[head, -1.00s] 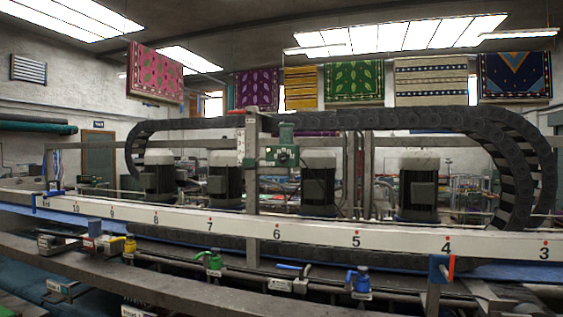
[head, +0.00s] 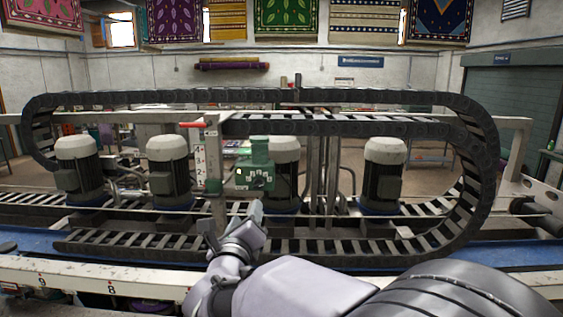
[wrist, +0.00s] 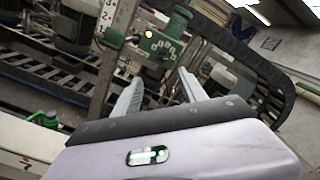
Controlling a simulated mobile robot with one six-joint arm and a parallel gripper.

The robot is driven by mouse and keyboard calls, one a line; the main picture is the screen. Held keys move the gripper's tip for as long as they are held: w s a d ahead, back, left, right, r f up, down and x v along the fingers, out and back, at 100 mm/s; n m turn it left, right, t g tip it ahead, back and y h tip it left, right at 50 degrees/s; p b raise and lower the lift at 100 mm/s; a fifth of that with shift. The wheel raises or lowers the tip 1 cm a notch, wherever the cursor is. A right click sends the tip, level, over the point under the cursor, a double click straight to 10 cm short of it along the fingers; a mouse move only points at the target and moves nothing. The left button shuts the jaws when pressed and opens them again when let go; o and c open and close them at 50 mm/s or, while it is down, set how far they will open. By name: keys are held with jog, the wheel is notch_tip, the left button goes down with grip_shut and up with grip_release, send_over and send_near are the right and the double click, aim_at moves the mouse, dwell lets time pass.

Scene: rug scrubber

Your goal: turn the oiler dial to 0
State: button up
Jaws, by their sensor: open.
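The green oiler box (head: 256,170) is mounted beside a grey upright post on the machine, left of centre in the head view. Its front carries small pale marks and a dark dial area, too small to read the setting. The green box also shows in the wrist view (wrist: 160,47), tilted, beyond the fingertips. My gripper (head: 234,216) is in front of and below the box, apart from it. In the wrist view my gripper (wrist: 161,78) has its two fingers spread with nothing between them.
A numbered plate (head: 200,163) and a red handle (head: 192,125) sit on the post left of the box. Motors (head: 385,172) stand on both sides. A black cable chain (head: 480,160) loops around them. A white numbered rail (head: 60,275) runs along the front.

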aim_at(258, 187)
jog(key=w+p, duration=0.2)
jog(key=w, duration=0.3)
jog(key=w+d+p, duration=0.1)
jog(key=w+p, duration=0.1)
jog(key=w, duration=0.3)
jog(key=w+p, duration=0.2)
jog(key=w, duration=0.3)
jog(key=shift+w+d, duration=0.15)
jog(key=shift+d, duration=0.1)
jog(key=shift+w+a+f, duration=0.1)
jog(key=shift+w+a, duration=0.05)
jog(key=shift+w, duration=0.4)
jog(key=shift+s, duration=0.1)
grip_shut()
